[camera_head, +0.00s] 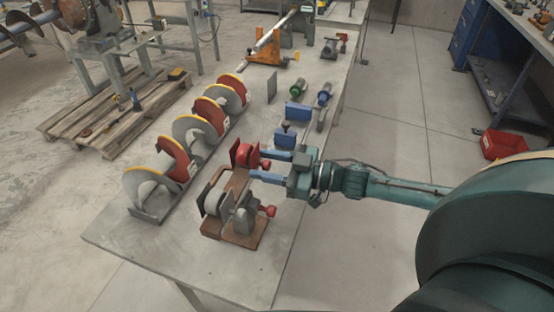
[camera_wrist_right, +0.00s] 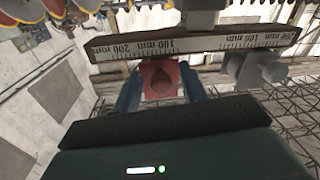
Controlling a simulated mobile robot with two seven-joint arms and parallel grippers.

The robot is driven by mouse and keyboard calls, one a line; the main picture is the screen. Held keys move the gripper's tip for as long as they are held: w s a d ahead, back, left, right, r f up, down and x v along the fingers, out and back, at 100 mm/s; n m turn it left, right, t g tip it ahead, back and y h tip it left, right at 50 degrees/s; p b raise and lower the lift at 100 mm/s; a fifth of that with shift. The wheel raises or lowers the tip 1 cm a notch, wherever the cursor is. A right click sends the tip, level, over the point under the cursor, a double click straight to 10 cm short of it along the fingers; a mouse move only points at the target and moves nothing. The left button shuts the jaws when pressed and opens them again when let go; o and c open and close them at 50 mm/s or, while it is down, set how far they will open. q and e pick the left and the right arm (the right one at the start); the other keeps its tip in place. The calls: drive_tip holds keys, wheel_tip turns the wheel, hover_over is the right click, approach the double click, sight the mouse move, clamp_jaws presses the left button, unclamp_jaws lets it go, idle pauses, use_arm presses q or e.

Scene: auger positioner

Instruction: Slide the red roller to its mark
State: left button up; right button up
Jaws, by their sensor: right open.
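The red roller (camera_head: 243,154) sits on the brown slide fixture (camera_head: 236,183) near the table's front. A red knob (camera_head: 265,163) sticks out from its side. My right gripper (camera_head: 257,165) reaches in from the right, open, with one blue finger on each side of this knob. In the right wrist view the red block with its round knob (camera_wrist_right: 161,82) shows between the two fingers, below a beam with a millimetre scale (camera_wrist_right: 190,43). I cannot tell whether the fingers touch it. The roller's mark cannot be made out. My left gripper is not in view.
Grey rollers (camera_head: 214,201) and a second red knob (camera_head: 268,211) stand on the fixture's near part. A row of auger flights (camera_head: 192,130) lies to the left. Blue blocks (camera_head: 298,112) and small rollers stand behind my gripper. The table's front left corner (camera_head: 135,247) is clear.

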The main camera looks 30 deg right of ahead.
drive_tip(key=v, duration=1.3)
drive_tip(key=shift+p, duration=0.35)
